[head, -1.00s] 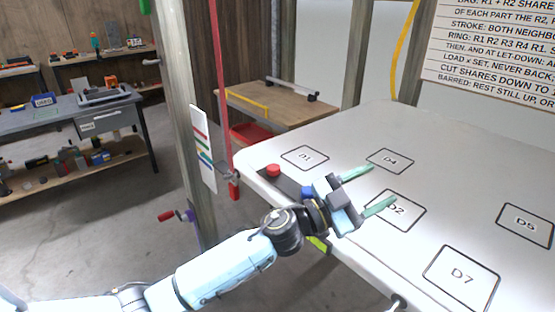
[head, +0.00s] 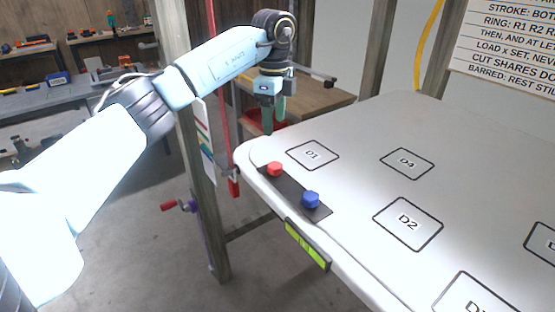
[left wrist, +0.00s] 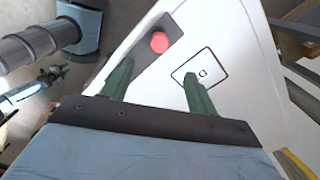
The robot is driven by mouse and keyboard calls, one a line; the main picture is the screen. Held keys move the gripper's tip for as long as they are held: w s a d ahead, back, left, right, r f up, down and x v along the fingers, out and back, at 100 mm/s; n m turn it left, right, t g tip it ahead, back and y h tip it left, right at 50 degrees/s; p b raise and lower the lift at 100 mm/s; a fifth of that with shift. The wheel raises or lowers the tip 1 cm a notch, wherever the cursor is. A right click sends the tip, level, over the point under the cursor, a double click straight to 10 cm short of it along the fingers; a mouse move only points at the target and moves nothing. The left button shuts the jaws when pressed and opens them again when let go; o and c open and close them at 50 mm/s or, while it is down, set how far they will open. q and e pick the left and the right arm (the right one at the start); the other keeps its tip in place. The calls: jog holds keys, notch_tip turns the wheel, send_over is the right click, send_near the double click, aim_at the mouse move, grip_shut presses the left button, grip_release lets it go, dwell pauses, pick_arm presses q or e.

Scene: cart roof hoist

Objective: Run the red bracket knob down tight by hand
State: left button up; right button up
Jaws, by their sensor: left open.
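The red knob (head: 275,169) sits on a dark bracket plate (head: 290,188) at the left edge of the white table. A blue knob (head: 311,199) sits on the same plate, nearer to me. My left gripper (head: 273,120) points down, above and beyond the red knob at the table's far left corner, apart from it. In the left wrist view its green fingers (left wrist: 158,88) are open with nothing between them. The red knob (left wrist: 159,42) shows there ahead of the fingertips. My right gripper is not in view.
The white table (head: 345,205) has outlined squares such as D1 (head: 312,155) and D2 (head: 408,222), and its top is otherwise clear. A wooden post (head: 178,120) and a red strap (head: 233,187) stand by its left edge. A red-handled crank (head: 172,205) juts from the post.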

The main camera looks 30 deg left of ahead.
aim_at(275, 165)
pick_arm(q)
notch_tip(275, 165, down, 12)
jog(key=shift+s, duration=0.1)
jog(key=shift+f, duration=0.5)
jog(key=c, duration=1)
